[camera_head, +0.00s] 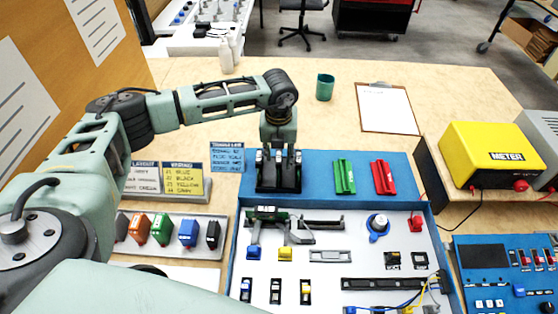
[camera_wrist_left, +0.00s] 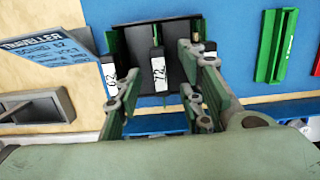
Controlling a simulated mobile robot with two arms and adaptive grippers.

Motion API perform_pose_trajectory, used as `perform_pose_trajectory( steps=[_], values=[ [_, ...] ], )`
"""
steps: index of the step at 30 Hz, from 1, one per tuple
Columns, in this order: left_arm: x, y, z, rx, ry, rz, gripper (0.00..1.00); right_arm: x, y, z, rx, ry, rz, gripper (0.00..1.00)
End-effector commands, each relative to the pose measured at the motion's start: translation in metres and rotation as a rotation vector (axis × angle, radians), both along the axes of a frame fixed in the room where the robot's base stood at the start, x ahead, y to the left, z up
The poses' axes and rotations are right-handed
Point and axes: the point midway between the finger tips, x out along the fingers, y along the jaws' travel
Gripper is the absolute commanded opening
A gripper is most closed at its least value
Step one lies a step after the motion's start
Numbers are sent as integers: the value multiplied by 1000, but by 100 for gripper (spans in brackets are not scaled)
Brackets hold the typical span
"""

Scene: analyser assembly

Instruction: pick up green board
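A black rack (camera_head: 278,186) stands on the blue mat in the head view, below my left gripper (camera_head: 278,152). The rack (camera_wrist_left: 150,32) also shows in the wrist view, with narrow upright boards in it that have green edges and white labels. One labelled board (camera_wrist_left: 158,66) stands in the middle, between the fingers of my left gripper (camera_wrist_left: 160,82). Another labelled board (camera_wrist_left: 109,75) is at the left, partly behind a finger. The fingers are spread apart and I see nothing held. A third label at the right is mostly hidden. My right gripper is not in view.
Green (camera_head: 344,177) and red (camera_head: 384,178) holders lie right of the rack. An open blue-rimmed case (camera_head: 437,240) with parts is in front. A sign card (camera_head: 227,158) stands close left of the rack. A green cup (camera_head: 325,87) and clipboard (camera_head: 388,107) are behind.

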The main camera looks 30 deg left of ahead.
Motion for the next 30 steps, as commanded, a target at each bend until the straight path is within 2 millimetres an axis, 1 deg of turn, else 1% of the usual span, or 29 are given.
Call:
perform_pose_trajectory(
  steps=[1,3,6,13,25,30],
  values=[
    [0,0,-5,0,2,0,36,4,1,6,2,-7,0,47],
    [1,1,-15,0,1,0,36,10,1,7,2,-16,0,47],
    [2,1,-22,0,0,-1,36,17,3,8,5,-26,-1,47],
    [3,1,-23,-1,-2,-1,36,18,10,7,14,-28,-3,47],
    [3,1,-23,-1,-2,0,1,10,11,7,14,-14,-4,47],
    [3,1,-23,-1,-2,0,0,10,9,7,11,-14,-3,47]
  ],
)
